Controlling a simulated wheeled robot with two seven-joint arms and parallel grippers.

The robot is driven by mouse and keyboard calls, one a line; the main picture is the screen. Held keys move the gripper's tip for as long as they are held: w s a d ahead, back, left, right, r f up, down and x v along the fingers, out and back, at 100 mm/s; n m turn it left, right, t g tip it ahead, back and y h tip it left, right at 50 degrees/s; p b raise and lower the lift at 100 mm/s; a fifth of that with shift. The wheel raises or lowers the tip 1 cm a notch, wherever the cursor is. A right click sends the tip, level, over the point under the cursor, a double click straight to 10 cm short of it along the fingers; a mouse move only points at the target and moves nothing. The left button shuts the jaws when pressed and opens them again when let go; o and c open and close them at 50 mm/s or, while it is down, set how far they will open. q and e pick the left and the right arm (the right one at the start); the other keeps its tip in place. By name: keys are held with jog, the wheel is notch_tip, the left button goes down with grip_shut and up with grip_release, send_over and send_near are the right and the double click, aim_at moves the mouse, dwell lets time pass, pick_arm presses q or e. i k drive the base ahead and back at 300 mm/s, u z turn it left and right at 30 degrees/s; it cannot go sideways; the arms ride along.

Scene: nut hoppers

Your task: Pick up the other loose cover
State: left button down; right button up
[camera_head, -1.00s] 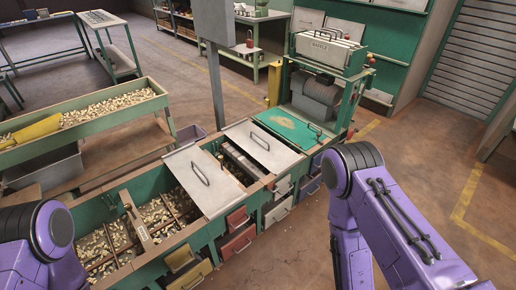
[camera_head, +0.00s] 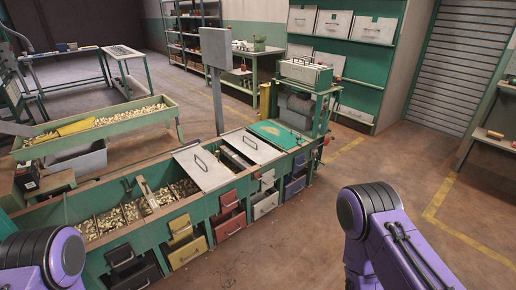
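A grey cover with a bar handle (camera_head: 212,175) lies tilted over the middle of the long green hopper bench (camera_head: 188,209). A second grey cover with a handle (camera_head: 262,152) lies to its right on the same bench. A green cover (camera_head: 274,133) with a pale worn patch is at the bench's far right end. I cannot tell from the frame which cover is loose. Parts of my two purple arms show at the lower left and lower right, well apart from the covers. Neither gripper is in view.
Open compartments with nuts (camera_head: 132,211) fill the bench's left part; coloured drawers, some pulled out, line its front. A machine (camera_head: 296,106) stands at the far end. Several pale handled panels (camera_head: 335,24) hang on a green rack (camera_head: 380,68). The floor at right is clear.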

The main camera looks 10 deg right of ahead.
aim_at(262, 154)
jog(key=z, duration=0.55)
jog(key=i, duration=0.85)
jog(key=z, duration=0.6)
jog(key=i, duration=1)
jog(key=u, duration=0.5)
jog(key=i, duration=0.8)
jog(key=u, duration=1.2)
jog(key=i, duration=0.5)
jog(key=u, duration=0.45)
